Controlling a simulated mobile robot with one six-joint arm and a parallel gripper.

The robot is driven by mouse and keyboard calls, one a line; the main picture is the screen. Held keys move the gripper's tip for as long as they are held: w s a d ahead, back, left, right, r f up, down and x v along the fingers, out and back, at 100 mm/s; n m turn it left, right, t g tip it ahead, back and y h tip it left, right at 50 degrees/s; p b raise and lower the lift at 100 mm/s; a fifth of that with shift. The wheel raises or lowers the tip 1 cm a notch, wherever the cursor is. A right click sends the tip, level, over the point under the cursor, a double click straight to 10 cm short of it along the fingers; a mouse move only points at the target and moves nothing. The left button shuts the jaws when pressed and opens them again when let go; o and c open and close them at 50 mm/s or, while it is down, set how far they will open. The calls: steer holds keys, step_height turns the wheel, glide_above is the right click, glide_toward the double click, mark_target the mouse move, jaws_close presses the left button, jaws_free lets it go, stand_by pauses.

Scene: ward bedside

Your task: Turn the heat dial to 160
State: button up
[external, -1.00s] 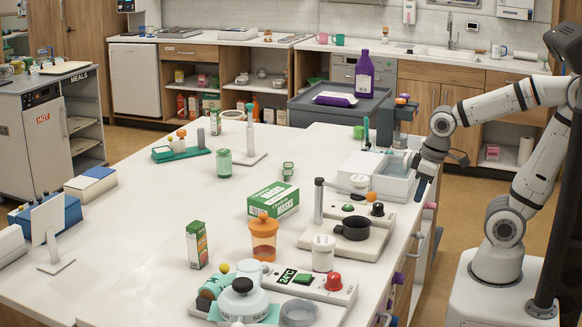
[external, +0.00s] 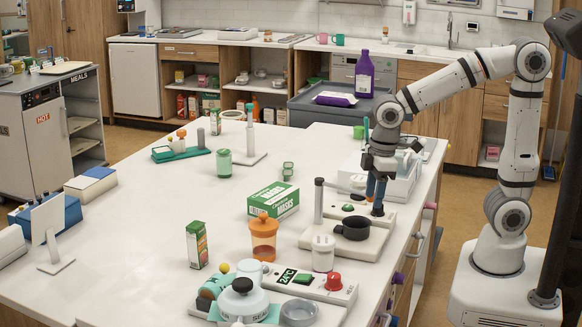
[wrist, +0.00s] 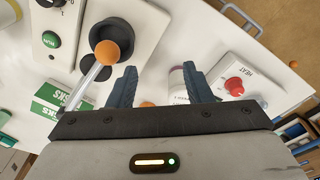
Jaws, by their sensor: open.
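The heat dial (external: 333,281) is a red knob on a white control box (external: 318,291) near the table's front right edge. In the wrist view the red dial (wrist: 234,86) sits on a white panel lettered HEAT, right of the right finger. Its scale numbers are too small to read. My gripper (external: 376,190) points down behind the dial, over the far end of the white unit with the black pan. Its two dark blue fingers are apart in the wrist view (wrist: 160,86), with nothing gripped. The dial is outside the fingers.
A black pan (external: 353,229) and a grey post (external: 319,202) stand on the white unit between gripper and box. A white jar (external: 323,254) stands just behind the box. An orange ball-topped lever (wrist: 108,52) is left of the fingers. A green masks box (external: 273,201) lies farther left.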

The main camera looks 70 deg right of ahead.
steer(key=shift+o, duration=0.5)
steer(key=w+a+f+n+p, duration=0.1)
steer(key=a+n, duration=0.4)
steer(key=a, duration=0.8)
steer(key=shift+w+g+p, duration=0.4)
steer(key=shift+w+p, duration=0.1)
steer(key=shift+w, duration=0.7)
steer(key=n, duration=0.3)
glide_above(334, 275)
steer(key=shift+d+f+p, duration=0.25)
steer(key=shift+f+p, duration=0.15)
steer(key=shift+f, duration=0.6)
steer(key=shift+a+f, duration=0.2)
steer(key=shift+a, duration=0.1)
steer(key=shift+a+f, duration=0.1)
steer(key=shift+f, duration=0.2)
step_height(334, 275, down, 7)
steer(key=shift+p, duration=0.4)
steer(key=shift+c, duration=0.2)
steer(key=c, duration=0.9)
steer(key=shift+c, duration=0.2)
